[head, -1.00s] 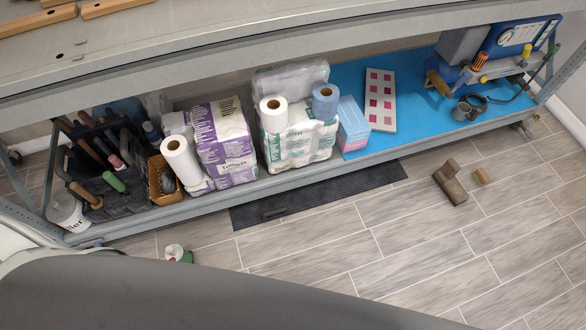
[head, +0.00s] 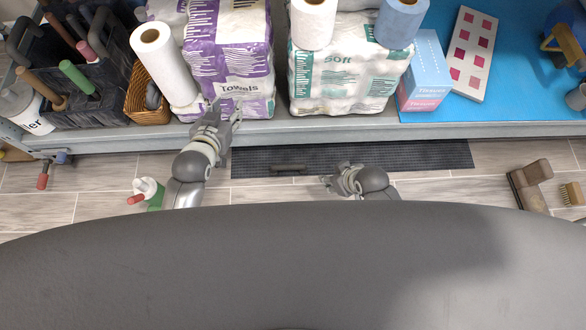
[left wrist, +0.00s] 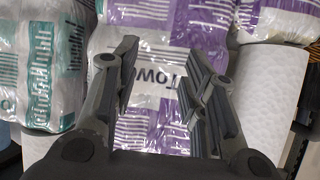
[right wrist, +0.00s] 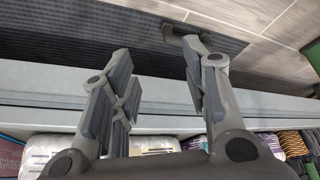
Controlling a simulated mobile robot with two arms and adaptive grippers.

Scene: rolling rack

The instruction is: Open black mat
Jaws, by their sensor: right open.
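The black mat (head: 400,159) is a dark ribbed strip at floor level along the foot of the rack. A dark bar handle (head: 288,168) sits near its left front part. My right gripper (head: 327,182) is just right of the handle, near the mat's front edge. In the right wrist view, the open right gripper (right wrist: 163,72) has the handle (right wrist: 186,32) beyond its right finger, not between the fingers. The mat (right wrist: 90,30) spans the upper left there. My left gripper (head: 229,110) is open and empty in front of the purple towel pack (head: 228,45).
The rack's lower shelf edge (head: 310,130) runs above the mat. It bears a paper roll (head: 160,60), a white-green pack (head: 345,70) and a tissue box (head: 425,75). A green-white bottle (head: 148,190) is on the floor at left; a brown wooden piece (head: 528,184) is at right.

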